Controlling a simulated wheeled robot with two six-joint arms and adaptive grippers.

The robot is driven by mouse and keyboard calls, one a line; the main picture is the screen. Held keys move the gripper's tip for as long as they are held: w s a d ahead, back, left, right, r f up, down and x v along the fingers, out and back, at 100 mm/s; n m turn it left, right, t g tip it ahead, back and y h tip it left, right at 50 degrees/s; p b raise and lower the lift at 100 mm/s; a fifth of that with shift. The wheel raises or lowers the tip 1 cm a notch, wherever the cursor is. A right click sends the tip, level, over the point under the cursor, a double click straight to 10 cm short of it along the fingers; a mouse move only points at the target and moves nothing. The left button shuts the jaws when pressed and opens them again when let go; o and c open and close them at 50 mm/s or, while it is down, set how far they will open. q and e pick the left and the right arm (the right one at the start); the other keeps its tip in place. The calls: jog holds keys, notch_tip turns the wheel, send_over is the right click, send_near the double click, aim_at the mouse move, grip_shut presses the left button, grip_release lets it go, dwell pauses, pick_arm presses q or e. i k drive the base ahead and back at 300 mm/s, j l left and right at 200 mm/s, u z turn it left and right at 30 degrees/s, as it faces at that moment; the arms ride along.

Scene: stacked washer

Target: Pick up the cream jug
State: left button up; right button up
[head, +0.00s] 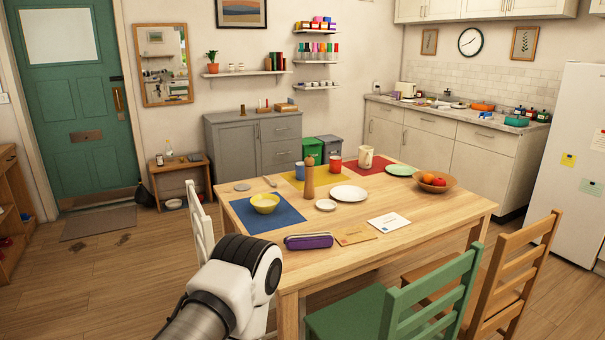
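The cream jug (365,157) stands upright on a red placemat (376,167) near the far edge of the wooden table (440,205). A small mark shows on its side. Nothing holds the jug. One of my arm links shows at the bottom, left of centre, beside the table's near left corner, well away from the jug. Neither of my grippers can be seen.
A red mug (336,162), pepper mill (309,180), white plate (349,193), green plate (400,170) and fruit bowl (434,182) lie around the jug. A green chair (415,300) and wooden chair (520,265) stand at the near right side.

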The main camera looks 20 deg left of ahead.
aim_at(366, 153)
jog(key=i+l+z, duration=1)
jog(key=i, duration=0.35)
jog(key=i+z, duration=0.35)
jog(key=i+u, duration=0.1)
jog(key=i, duration=1.3)
jog(key=i+l, duration=0.15)
jog(key=i, duration=1.2)
jog(key=i+j+u, duration=0.2)
jog(key=i+u, duration=1.1)
jog(key=i+l+u, duration=0.3)
jog(key=i+u, duration=0.15)
jog(key=i+j+u, duration=0.15)
jog(key=i+u, duration=0.6)
jog(key=i, duration=0.2)
jog(key=i+u, duration=0.4)
jog(key=i+l+u, duration=0.75)
jog(key=i, duration=0.15)
